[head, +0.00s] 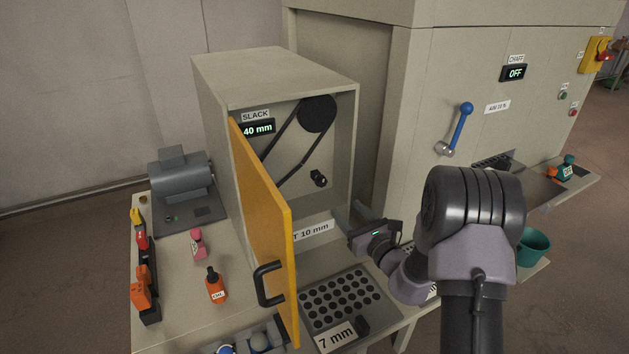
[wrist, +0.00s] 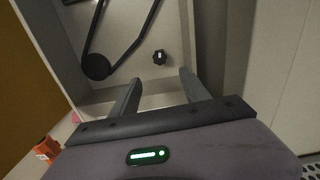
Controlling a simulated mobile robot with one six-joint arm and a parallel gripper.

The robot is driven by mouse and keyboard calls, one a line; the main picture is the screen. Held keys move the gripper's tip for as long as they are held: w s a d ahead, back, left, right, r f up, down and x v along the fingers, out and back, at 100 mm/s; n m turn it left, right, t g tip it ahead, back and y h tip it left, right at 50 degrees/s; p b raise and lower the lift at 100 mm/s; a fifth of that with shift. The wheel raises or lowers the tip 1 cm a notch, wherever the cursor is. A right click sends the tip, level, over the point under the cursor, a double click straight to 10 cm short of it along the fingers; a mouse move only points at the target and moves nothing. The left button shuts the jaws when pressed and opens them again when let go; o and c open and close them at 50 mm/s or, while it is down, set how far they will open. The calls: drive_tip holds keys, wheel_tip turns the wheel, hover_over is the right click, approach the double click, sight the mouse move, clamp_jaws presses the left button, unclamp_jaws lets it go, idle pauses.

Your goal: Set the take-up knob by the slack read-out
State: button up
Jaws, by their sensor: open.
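The take-up knob (head: 319,178) is a small black knob on the back panel inside the open housing, right of the belt. It also shows in the wrist view (wrist: 159,57), with a pale mark on its face. The slack read-out (head: 258,129) under the SLACK label shows 40 mm; the door edge partly covers its left side. My gripper (head: 352,216) is in front of the housing, below and right of the knob. In the wrist view its two fingers (wrist: 159,82) are apart, with nothing between them, and the knob lies beyond the tips.
The orange door (head: 262,220) stands open on the housing's left side and partly hides a label ending "T 10 mm" (head: 312,231). Bottles, including an orange one (head: 215,287), stand on the bench left.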

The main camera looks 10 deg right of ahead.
sight(323, 183)
drive_tip(key=b+x, duration=0.2)
drive_tip(key=x, duration=1.2)
drive_tip(key=shift+w+a+b, duration=0.15)
drive_tip(key=shift+w+b, duration=0.15)
clamp_jaws()
